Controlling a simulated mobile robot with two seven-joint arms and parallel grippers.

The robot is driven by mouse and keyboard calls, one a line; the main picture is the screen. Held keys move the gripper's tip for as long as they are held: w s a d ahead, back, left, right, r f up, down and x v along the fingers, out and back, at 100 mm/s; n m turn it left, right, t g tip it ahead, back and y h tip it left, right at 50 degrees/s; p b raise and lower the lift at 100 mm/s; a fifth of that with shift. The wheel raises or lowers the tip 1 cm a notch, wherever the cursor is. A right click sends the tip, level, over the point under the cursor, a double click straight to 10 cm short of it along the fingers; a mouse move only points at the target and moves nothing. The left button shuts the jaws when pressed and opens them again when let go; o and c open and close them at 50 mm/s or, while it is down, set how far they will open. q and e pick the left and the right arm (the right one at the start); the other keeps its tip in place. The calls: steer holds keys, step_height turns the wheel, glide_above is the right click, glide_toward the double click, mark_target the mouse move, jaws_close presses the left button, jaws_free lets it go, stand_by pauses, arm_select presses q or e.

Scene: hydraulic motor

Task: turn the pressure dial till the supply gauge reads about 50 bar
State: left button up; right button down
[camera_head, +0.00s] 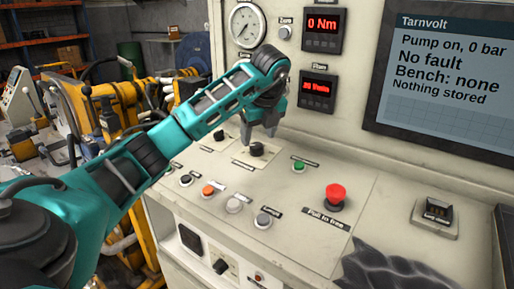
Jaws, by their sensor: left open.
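The supply gauge is probably the round white dial gauge (246,25) at the top left of the cream panel; its reading is too small to tell. The screen (445,75) reads "Pump on, 0 bar". A black knob (257,149) on a pale plate sits on the sloped console, perhaps the pressure dial; its label is not readable. My left gripper (258,132) is open, pointing down just above this knob, with its fingers apart. I cannot tell whether they touch it. My right gripper is out of view.
A smaller dark knob (219,135) is close by on the left. A green button (298,165), a red mushroom button (335,195) and several small buttons share the console. A dark crumpled cloth (390,270) lies at the front right. Yellow machinery (115,100) stands at left.

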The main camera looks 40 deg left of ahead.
mark_target(256, 145)
arm_select(q)
steer(key=shift+x, duration=1.95)
steer(key=shift+c, duration=0.3)
steer(key=c, duration=1)
